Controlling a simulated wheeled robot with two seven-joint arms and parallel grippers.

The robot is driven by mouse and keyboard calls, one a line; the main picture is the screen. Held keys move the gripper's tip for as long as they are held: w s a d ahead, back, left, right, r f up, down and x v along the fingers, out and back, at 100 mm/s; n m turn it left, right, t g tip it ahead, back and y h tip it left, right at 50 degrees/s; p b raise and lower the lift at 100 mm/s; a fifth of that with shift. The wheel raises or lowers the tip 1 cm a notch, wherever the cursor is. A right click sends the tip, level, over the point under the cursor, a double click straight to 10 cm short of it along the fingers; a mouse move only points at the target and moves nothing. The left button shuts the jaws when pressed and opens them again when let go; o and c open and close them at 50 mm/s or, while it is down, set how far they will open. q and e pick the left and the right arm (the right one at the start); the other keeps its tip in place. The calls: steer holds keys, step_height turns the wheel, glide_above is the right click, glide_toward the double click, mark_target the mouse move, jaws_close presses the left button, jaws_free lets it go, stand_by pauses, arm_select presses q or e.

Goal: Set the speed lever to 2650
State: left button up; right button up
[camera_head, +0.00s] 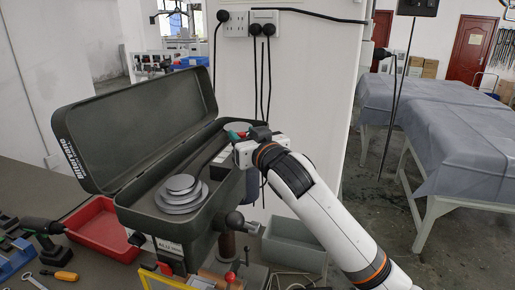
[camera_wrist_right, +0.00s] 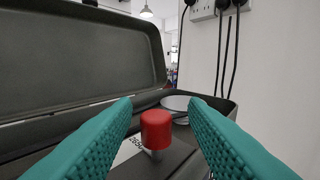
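The speed lever's red knob (camera_wrist_right: 156,128) stands upright on a short metallic stem between my right fingers in the right wrist view. A gap shows on both sides of the knob. A small red part of it also shows in the head view (camera_head: 235,135), mostly covered by my gripper. My right gripper (camera_head: 236,129) is open over the far right end of the machine's open grey-green case (camera_head: 143,213). Its teal fingers (camera_wrist_right: 160,106) fill the lower part of the wrist view. A white label with partly hidden digits (camera_wrist_right: 130,148) lies left of the knob. My left gripper is not in view.
The raised lid (camera_head: 140,125) stands behind and left of the case. Stepped pulleys (camera_head: 181,190) sit inside at the front. A round pulley top (camera_wrist_right: 177,102) lies behind the knob. A red tray (camera_head: 100,228) and a drill (camera_head: 42,230) are left; a grey bin (camera_head: 293,243) is right.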

steer(key=b+v, duration=0.2)
steer(key=v, duration=0.8)
steer(key=shift+d+b, duration=0.15)
steer(key=shift+b, duration=0.25)
steer(key=shift+f, duration=0.1)
